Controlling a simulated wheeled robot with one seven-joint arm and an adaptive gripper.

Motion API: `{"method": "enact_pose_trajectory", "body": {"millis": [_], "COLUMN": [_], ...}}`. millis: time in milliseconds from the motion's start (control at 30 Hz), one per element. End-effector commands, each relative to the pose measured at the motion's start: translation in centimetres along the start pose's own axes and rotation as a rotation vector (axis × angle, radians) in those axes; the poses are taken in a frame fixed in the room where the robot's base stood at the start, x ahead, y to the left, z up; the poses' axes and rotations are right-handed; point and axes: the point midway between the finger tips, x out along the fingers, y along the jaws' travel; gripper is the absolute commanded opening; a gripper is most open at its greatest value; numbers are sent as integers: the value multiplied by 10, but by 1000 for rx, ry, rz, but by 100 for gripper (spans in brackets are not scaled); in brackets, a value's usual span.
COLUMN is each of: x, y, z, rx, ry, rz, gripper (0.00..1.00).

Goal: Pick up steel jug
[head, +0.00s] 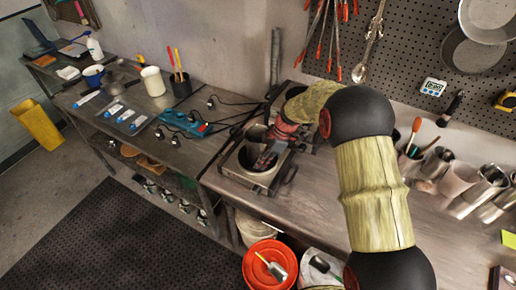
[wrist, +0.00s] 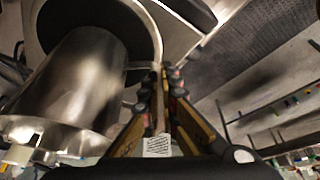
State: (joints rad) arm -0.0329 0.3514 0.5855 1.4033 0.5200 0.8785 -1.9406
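The steel jug (head: 257,133) is a small grey metal vessel at the round burner on the bench, partly hidden by my gripper in the head view. In the wrist view the jug (wrist: 82,75) is large and close on the left, a shiny cylinder with a wider lip at its lower end. My gripper (head: 265,160) is at the jug's right side, pointing down over the burner. In the wrist view my gripper (wrist: 162,75) has its fingertips close together beside the jug. A thin pale strip shows between the fingers; I cannot tell whether they hold it.
The burner (head: 235,172) has a dark round top; its ring (wrist: 157,35) shows behind the jug in the wrist view. Several metal cups (head: 480,190) stand at the right. A red bucket (head: 262,252) stands below.

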Motion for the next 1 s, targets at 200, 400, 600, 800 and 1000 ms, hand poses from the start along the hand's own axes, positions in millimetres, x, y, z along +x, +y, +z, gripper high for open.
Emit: {"method": "enact_pose_trajectory", "body": {"millis": [200, 400, 600, 800, 1000], "x": [-1, -2, -9, -24, -41], "y": [1, 1, 1, 2, -7], "z": [-1, -1, -4, -10, -15], "rx": [-1, -1, -2, -3, -2], "ry": [0, 0, 1, 0, 0], "rz": [2, 2, 3, 5, 6], "gripper": [0, 0, 0, 0, 0]}}
